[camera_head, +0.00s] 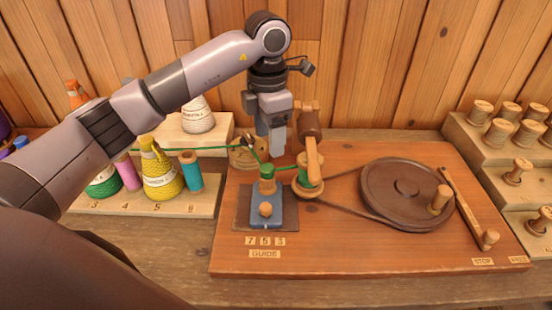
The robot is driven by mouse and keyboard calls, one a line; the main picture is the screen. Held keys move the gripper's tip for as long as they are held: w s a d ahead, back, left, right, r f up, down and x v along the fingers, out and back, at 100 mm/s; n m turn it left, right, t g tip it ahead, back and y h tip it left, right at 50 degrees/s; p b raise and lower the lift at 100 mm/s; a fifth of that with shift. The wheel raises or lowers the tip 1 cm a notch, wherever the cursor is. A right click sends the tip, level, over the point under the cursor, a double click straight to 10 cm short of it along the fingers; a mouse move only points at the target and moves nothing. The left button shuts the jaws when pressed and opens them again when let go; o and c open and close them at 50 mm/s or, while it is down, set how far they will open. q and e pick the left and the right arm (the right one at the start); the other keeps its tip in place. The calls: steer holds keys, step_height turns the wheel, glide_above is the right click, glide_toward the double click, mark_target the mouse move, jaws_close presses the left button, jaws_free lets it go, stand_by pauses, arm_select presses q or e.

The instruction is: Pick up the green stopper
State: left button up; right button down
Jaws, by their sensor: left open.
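A small green piece (267,171), the likeliest green stopper, sits upright on a wooden post on the blue guide block (259,213). A green thread runs past it, and I cannot tell if it touches. My left gripper (269,148) points down just above and behind this piece in the picture. It is open, with nothing visible between its fingers. A spool wound with green (308,184) stands to the right, under a wooden arm. My right gripper is not in view.
The wooden board (360,248) carries a dark wheel (390,188) with a belt and a lever (466,205). Thread cones, including a yellow one (160,172), stand at left. Stepped shelves (480,150) with several wooden spools are at right. The board's front right is clear.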

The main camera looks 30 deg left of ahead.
mark_target(267, 167)
arm_select(q)
steer(key=f, duration=0.2)
steer(key=s+f, duration=0.1)
steer(key=f+p, duration=0.1)
steer(key=f, duration=0.1)
steer(key=shift+s+d+f, duration=0.1)
steer(key=shift+s+f, duration=0.2)
steer(key=shift+f, duration=0.65)
steer(key=shift+w, duration=0.1)
steer(key=c, duration=1.1)
